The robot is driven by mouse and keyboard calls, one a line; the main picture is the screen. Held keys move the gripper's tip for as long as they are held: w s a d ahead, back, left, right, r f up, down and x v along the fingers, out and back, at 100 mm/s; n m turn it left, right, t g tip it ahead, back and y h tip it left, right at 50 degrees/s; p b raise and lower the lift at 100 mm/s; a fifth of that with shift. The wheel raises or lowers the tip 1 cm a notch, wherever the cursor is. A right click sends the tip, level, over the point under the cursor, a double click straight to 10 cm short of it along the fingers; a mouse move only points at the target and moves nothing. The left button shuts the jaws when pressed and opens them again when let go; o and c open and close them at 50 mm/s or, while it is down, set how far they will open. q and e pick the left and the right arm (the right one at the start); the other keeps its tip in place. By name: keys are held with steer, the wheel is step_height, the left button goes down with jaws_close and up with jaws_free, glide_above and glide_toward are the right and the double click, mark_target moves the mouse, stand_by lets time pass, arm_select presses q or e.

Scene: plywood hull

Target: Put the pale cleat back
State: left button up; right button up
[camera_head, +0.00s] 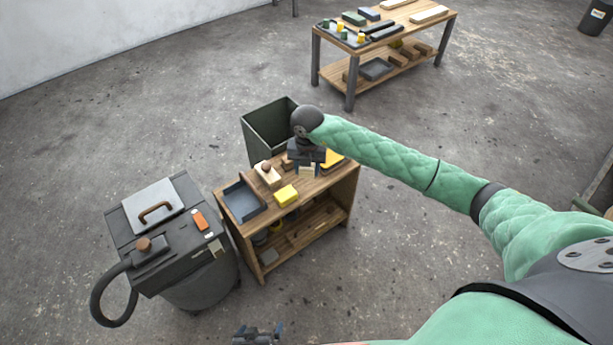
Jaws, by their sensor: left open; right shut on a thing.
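My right gripper (307,168) is at the end of the green arm, over the back right part of the small wooden bench (318,188). It is shut on a small pale wooden piece (307,172), which looks like the pale cleat and is mostly hidden by the gripper. I cannot tell whether the piece touches the bench top. My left gripper (258,335) is at the bottom edge, partly cut off, open and away from the bench.
The bench holds a grey tray (243,202), a yellow block (286,195) and a knobbed wooden block (268,174). A dark green bin (262,135) stands behind it. A dust extractor (170,240) stands left. A far table (440,30) holds blocks and pale bars. Floor between is clear.

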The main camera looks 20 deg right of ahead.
mark_target(306, 174)
steer(key=shift+a+f, duration=0.15)
steer(key=shift+f, duration=1.8)
arm_select(q)
steer(key=shift+f, duration=0.1)
arm_select(e)
steer(key=shift+f, duration=0.1)
steer(key=shift+f, duration=0.15)
steer(key=o, duration=0.7)
steer(key=shift+c, duration=0.2)
arm_select(q)
steer(key=shift+w+r, duration=0.25)
steer(key=shift+w, duration=0.1)
arm_select(e)
steer(key=shift+o, duration=1.1)
steer(key=shift+r, duration=0.55)
step_height(306, 174, up, 10)
steer(key=shift+f, duration=0.1)
arm_select(q)
steer(key=shift+s+r, duration=0.2)
arm_select(e)
steer(key=shift+r, duration=0.7)
